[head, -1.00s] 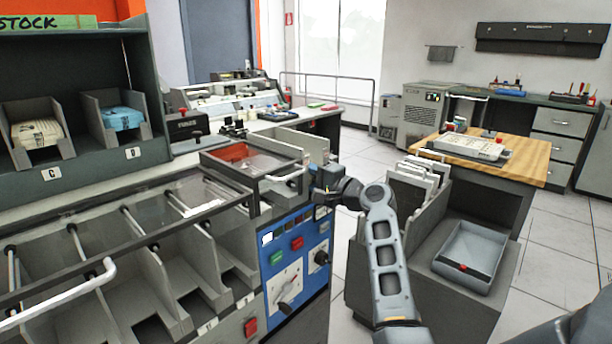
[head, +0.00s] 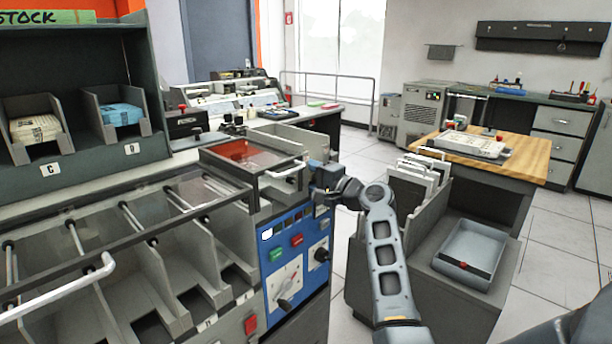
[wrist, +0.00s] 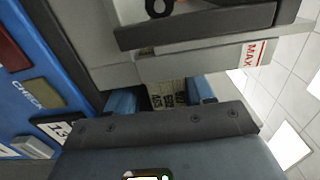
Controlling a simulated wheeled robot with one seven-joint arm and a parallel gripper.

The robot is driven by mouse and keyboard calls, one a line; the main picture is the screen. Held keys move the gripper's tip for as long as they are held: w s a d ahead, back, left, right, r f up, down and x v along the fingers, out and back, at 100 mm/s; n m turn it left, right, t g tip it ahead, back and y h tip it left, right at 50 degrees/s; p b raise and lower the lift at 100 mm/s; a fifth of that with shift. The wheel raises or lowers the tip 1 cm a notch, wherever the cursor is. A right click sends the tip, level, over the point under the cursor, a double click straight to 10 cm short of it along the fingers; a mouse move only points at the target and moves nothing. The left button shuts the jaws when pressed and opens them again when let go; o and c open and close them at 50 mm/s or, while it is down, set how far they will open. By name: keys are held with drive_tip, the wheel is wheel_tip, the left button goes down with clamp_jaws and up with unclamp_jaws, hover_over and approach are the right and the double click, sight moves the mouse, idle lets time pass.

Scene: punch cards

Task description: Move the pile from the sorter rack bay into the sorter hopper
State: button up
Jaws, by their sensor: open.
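The sorter's right end holds an open-topped box with a red interior and a dark frame (head: 204,152), seemingly the hopper. A clear panel and a white handle (head: 292,172) are on it. My gripper (head: 322,178) is beside this box, at its right, above the blue control panel. In the wrist view its two blue fingers (wrist: 161,98) are apart, beneath a grey wall marked MAX (wrist: 250,53). A pale patch with dark lettering (wrist: 167,94) shows between them; I cannot tell if it is a pile or a label. I cannot identify the rack bay's pile with certainty.
Stock bays C and D hold a pale pile (head: 35,128) and a blue-topped pile (head: 121,114). Sorter pockets lie under a clear lid at left. A grey rack with white upright cards (head: 420,175) and a grey tray (head: 468,255) stand at right. Floor is clear beyond.

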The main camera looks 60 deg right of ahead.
drive_tip(key=shift+f, duration=0.15)
drive_tip(key=shift+r+p, duration=0.2)
drive_tip(key=shift+p, duration=0.15)
idle(0.3)
drive_tip(key=shift+s+a+r, duration=0.1)
drive_tip(key=shift+s, duration=0.4)
drive_tip(key=p+v, duration=0.1)
drive_tip(key=v, duration=0.7)
drive_tip(key=shift+s+a+p, duration=0.15)
drive_tip(key=shift+s+p, duration=0.05)
drive_tip(key=shift+p, duration=0.1)
drive_tip(key=shift+r, duration=0.1)
idle(0.4)
